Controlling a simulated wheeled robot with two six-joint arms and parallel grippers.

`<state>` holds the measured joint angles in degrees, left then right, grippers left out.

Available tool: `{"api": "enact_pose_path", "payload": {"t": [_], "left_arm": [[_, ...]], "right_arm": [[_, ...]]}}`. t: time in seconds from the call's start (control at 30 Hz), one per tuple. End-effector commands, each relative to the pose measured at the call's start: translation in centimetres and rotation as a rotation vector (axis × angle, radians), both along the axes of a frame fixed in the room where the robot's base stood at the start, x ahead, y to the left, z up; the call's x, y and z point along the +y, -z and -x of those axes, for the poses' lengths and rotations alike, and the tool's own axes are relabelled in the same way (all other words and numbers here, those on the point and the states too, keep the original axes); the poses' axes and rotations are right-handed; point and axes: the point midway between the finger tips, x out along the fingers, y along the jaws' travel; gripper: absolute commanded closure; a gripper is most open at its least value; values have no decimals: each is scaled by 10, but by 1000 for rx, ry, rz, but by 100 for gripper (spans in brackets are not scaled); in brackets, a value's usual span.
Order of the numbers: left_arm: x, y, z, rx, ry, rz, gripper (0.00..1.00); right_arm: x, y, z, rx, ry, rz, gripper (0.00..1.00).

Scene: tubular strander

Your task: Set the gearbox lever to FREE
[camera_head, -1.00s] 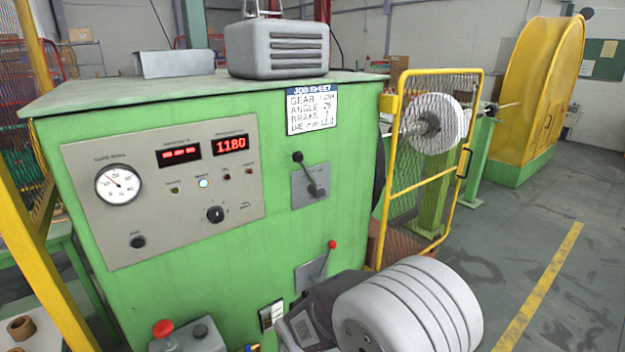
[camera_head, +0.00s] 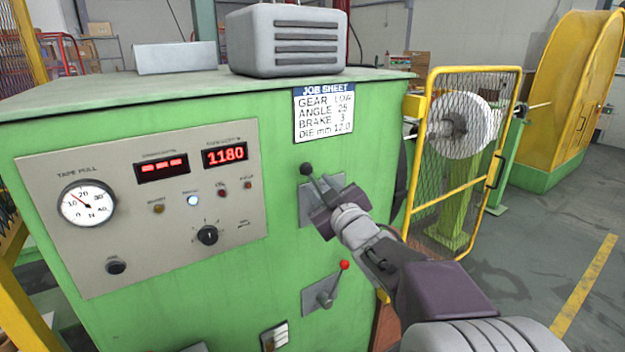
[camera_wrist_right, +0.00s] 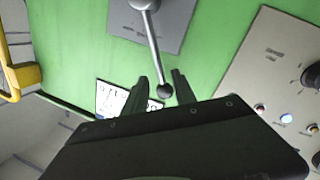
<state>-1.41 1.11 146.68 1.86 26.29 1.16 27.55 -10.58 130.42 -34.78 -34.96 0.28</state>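A lever with a black knob (camera_head: 306,170) sits on a grey plate (camera_head: 338,184) on the green cabinet, its knob tilted up and left. No label on it can be read. My right gripper (camera_head: 331,203) is at this lever and hides its lower part. In the right wrist view the gripper (camera_wrist_right: 160,76) is open, and the lever's knob (camera_wrist_right: 164,91) lies between its two fingers with gaps showing on both sides. A second lever with a red knob (camera_head: 344,265) sits lower on the cabinet. My left gripper is not in view.
A control panel (camera_head: 140,255) with a gauge and red displays is left of the levers. The job sheet (camera_head: 323,112) hangs above and reads GEAR LOW. A yellow mesh guard (camera_head: 462,185) stands to the right. Open floor (camera_head: 540,265) lies beyond it.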

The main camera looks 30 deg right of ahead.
Motion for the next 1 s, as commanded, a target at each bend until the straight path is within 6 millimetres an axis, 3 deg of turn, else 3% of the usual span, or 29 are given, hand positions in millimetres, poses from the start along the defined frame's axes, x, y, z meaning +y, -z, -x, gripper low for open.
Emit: {"api": "enact_pose_path", "payload": {"t": [0.1,0.23,0.57,0.6,0.7,1.0], "left_arm": [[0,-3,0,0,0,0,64],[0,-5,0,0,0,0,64],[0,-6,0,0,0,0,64],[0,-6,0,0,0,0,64],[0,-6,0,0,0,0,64],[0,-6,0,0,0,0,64]], "right_arm": [[-3,0,-25,1,-3,-1,67],[-6,-1,-44,1,-2,0,67],[-8,0,-53,0,0,0,67],[-8,0,-53,0,0,0,70],[-8,0,-53,0,0,0,98],[-7,0,-53,-1,0,0,100]]}}
